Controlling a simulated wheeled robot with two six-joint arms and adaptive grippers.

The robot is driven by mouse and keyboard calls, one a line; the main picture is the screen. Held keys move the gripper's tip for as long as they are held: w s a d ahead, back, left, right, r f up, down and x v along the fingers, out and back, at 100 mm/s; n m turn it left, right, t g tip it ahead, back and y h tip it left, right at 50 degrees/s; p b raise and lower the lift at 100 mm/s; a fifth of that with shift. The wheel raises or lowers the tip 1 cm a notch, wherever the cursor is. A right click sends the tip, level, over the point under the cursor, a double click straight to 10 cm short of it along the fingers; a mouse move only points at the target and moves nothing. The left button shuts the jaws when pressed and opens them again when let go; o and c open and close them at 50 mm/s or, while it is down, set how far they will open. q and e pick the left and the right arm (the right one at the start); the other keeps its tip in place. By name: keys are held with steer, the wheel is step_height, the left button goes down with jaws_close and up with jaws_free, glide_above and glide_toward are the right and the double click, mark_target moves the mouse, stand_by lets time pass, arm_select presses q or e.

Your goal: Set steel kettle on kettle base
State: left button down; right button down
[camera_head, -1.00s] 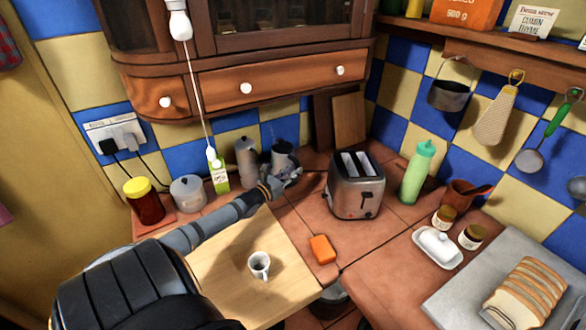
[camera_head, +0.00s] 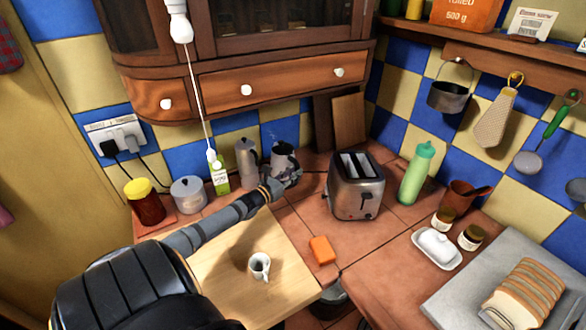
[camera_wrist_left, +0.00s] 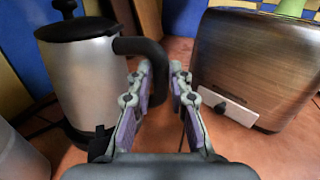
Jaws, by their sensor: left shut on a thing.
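The steel kettle (camera_head: 283,158), with a black lid and handle, is at the back of the counter. In the left wrist view its silver body (camera_wrist_left: 80,78) fills the left side and looks upright. My left gripper (camera_head: 291,178) reaches it from the front. In the wrist view the fingers (camera_wrist_left: 161,80) are shut on its black handle (camera_wrist_left: 145,50). A dark part, perhaps the kettle base (camera_wrist_left: 98,143), shows at the kettle's foot. I cannot tell whether the kettle is seated on it or just above. My right gripper is not in view.
A toaster (camera_head: 356,190) stands close to the right of the gripper. A moka pot (camera_head: 246,162), a carton (camera_head: 219,178) and a lidded pot (camera_head: 188,194) stand to the left. A mug (camera_head: 259,266) is on the wooden board in front, near an orange sponge (camera_head: 321,249).

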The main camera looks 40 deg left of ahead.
arm_select(q)
steer(key=shift+f+b, duration=0.35)
steer(key=shift+f, duration=0.05)
steer(key=c, duration=1.5)
jaws_free()
steer(key=s+p, duration=1.1)
steer(key=shift+s+d+f, duration=0.1)
steer(key=shift+d, duration=0.15)
